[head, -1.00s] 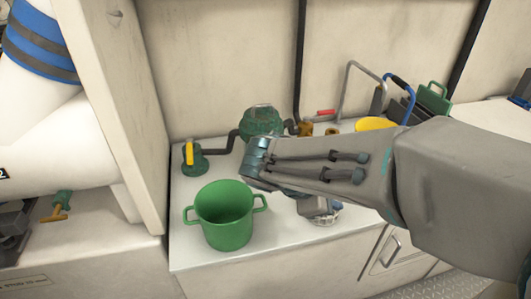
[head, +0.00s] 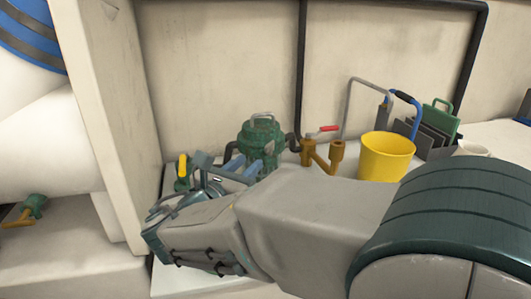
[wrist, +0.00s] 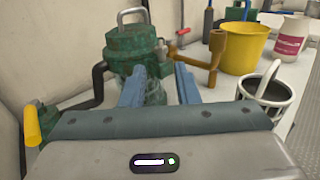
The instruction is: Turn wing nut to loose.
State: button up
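A green ribbed housing (head: 262,135) with a metal loop handle on its lid stands on the white counter near the back wall. In the wrist view the green housing (wrist: 128,45) sits straight ahead, with a clear lower part behind my fingers.
A yellow-handled valve (wrist: 33,125) is at left. A brass pipe fitting (head: 308,153) with a red lever stands right of the housing, then a yellow bucket (head: 386,157).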

aim_at(266, 148)
jog(key=b+x, duration=0.2)
jog(key=x, duration=0.6)
jog(key=shift+w+d, duration=0.2)
jog(key=shift+w, duration=0.15)
grip_shut()
